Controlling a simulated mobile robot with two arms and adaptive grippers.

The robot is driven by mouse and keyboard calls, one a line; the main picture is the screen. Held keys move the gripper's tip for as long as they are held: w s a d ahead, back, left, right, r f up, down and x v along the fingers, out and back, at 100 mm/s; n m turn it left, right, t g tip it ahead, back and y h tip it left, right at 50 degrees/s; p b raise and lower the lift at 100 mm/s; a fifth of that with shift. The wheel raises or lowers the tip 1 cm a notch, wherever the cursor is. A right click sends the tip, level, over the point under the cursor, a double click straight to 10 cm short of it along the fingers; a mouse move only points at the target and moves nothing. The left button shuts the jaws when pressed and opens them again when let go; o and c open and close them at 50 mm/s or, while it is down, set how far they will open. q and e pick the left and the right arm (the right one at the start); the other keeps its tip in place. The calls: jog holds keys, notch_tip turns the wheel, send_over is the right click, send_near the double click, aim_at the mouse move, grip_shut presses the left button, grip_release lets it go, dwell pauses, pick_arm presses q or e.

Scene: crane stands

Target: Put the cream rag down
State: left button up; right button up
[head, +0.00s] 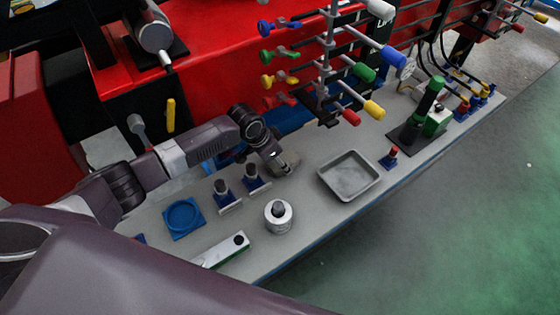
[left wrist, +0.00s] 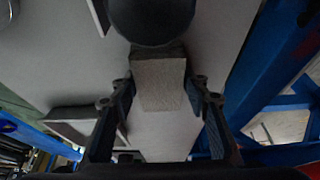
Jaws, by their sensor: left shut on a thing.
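The cream rag (left wrist: 158,85) is a small greyish-cream block between the two fingers of my left gripper (left wrist: 160,95) in the left wrist view. In the head view my left gripper (head: 283,164) is over the grey bench top, left of the shallow grey tray (head: 326,182). The gripper is shut on the rag, whose small pale part (head: 290,158) shows at the fingertips. Whether the rag touches the bench is hard to tell. A dark rounded thing (left wrist: 150,20) covers the far end of the rag in the wrist view. My right gripper is not in view.
Two dark cylinders on blue bases (head: 222,188) stand just left of the gripper. A white round pot (head: 279,218) and a blue square holder (head: 170,230) are nearer. Coloured levers (head: 330,60) jut out above the bench. Bare bench lies between pot and tray.

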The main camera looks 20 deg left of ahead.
pick_arm(q)
jog(key=shift+s+f, duration=0.35)
jog(key=shift+f, duration=0.1)
jog(key=o, duration=0.8)
jog(key=shift+f, duration=0.1)
jog(key=shift+o, duration=1.1)
jog(key=shift+f, duration=0.1)
jog(key=shift+w+f, duration=0.15)
jog(key=shift+a+r, duration=0.1)
jog(key=shift+r, duration=0.4)
jog(key=v, duration=1.2)
jog(key=shift+w+r, duration=0.25)
jog(key=shift+r, duration=0.2)
